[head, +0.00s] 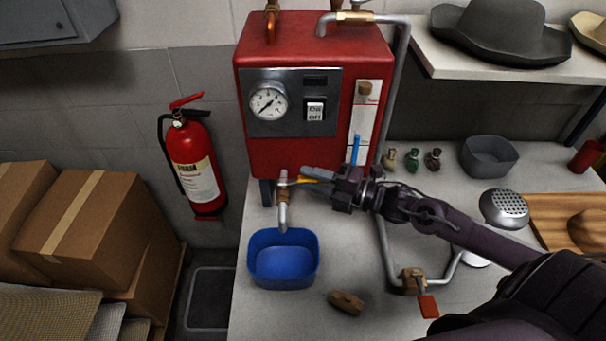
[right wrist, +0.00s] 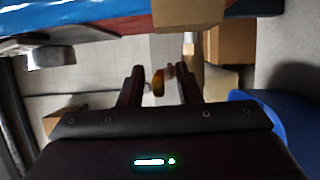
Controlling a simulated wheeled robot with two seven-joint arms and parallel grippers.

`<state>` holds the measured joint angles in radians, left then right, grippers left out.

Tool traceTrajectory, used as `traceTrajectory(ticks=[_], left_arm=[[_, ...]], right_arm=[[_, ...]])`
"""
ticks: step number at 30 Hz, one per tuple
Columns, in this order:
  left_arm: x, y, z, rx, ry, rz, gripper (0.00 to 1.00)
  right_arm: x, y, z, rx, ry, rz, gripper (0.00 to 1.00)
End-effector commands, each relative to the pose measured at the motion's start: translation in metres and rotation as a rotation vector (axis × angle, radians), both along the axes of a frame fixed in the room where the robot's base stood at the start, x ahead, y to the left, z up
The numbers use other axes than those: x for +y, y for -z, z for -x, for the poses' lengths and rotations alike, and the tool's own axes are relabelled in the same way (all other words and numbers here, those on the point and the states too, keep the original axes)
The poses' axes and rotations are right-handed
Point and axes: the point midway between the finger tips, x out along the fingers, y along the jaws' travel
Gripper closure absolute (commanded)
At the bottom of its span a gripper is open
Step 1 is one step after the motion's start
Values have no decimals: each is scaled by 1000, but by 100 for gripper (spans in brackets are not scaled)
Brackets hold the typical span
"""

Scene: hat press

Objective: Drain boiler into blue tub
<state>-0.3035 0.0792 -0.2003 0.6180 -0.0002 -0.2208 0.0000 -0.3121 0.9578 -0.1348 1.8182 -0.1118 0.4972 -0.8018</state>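The red boiler (head: 315,55) stands on the bench with a gauge (head: 268,103) and a level tube (head: 356,150) showing blue. Its drain tap (head: 283,198) has a downward spout at its lower front left. The blue tub (head: 283,262) sits on the bench below the spout; no stream is visible, and its inside looks plain blue. The tub's edge also shows in the right wrist view (right wrist: 285,120). My right gripper (head: 303,177) reaches in from the right at the tap. Its fingers are apart, with the orange-yellow tap handle (right wrist: 158,83) seen between them. My left gripper is out of view.
A wooden block (head: 346,302) lies right of the tub. A pipe with a red-handled valve (head: 428,306) stands farther right. Small bottles (head: 411,160), a grey bowl (head: 489,157) and a shower-head-like piece (head: 504,208) are behind my right arm. A fire extinguisher (head: 196,165) hangs left.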

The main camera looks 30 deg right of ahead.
Motion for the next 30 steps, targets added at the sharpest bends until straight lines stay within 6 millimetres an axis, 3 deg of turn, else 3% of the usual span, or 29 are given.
traceTrajectory(ticks=[6, 17, 25, 30], left_arm=[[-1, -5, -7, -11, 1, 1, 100], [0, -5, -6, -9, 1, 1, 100], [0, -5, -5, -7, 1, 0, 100], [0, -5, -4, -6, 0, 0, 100]], right_arm=[[13, -1, -15, -1, 2, -1, 69], [17, 1, -18, 1, -1, 0, 69], [16, 0, -18, 1, -1, -1, 100], [17, 0, -18, -1, -1, -1, 100]])
